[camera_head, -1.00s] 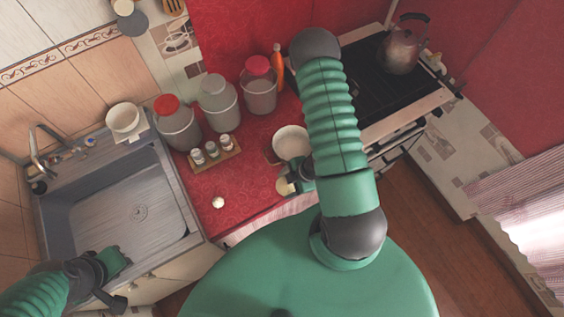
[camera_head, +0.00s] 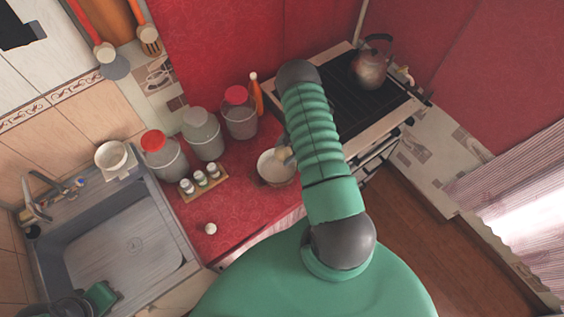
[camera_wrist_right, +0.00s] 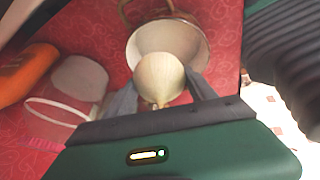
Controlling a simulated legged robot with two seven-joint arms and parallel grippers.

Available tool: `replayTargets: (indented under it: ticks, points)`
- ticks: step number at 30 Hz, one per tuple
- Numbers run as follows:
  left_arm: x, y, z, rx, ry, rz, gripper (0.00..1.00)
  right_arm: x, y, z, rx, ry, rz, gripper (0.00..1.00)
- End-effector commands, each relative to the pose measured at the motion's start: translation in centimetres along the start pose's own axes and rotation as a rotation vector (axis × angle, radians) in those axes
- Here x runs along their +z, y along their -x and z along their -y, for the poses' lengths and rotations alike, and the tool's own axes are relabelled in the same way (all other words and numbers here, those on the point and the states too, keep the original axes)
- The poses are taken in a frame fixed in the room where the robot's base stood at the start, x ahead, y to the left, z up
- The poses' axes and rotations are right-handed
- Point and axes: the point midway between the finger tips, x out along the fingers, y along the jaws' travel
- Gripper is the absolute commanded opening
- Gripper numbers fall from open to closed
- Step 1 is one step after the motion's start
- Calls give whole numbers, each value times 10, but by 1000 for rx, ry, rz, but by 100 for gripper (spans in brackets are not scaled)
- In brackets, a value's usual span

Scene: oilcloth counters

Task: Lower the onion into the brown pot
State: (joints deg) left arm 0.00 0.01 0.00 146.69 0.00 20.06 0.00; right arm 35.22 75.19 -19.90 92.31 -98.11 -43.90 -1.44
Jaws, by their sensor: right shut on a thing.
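The pale yellow onion (camera_wrist_right: 159,77) is between the fingers of my right gripper (camera_wrist_right: 161,90) in the right wrist view; the gripper is shut on it. The brown pot (camera_wrist_right: 200,48), pale inside, lies just beyond the onion there, and the onion overlaps its opening. In the head view the pot (camera_head: 268,176) stands on the red counter, and the onion (camera_head: 284,154) shows at its upper right rim, partly hidden by my right arm. I cannot tell how high the onion is above the pot. My left gripper (camera_head: 98,298) is low over the sink, its jaws unclear.
Several lidded jars (camera_head: 203,135) stand behind the pot, with an orange bottle (camera_head: 256,95). A rack of small shakers (camera_head: 201,180) and a small white bulb (camera_head: 210,229) are to its left. The stove (camera_head: 350,100) with a kettle (camera_head: 370,69) is at right.

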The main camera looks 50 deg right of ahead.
Motion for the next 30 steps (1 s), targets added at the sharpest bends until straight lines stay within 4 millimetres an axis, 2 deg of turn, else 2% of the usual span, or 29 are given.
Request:
replayTargets:
  ticks: [30]
  points:
    - [0,-2,0,0,0,0,24,-3,-3,-5,0,0,-1,17]
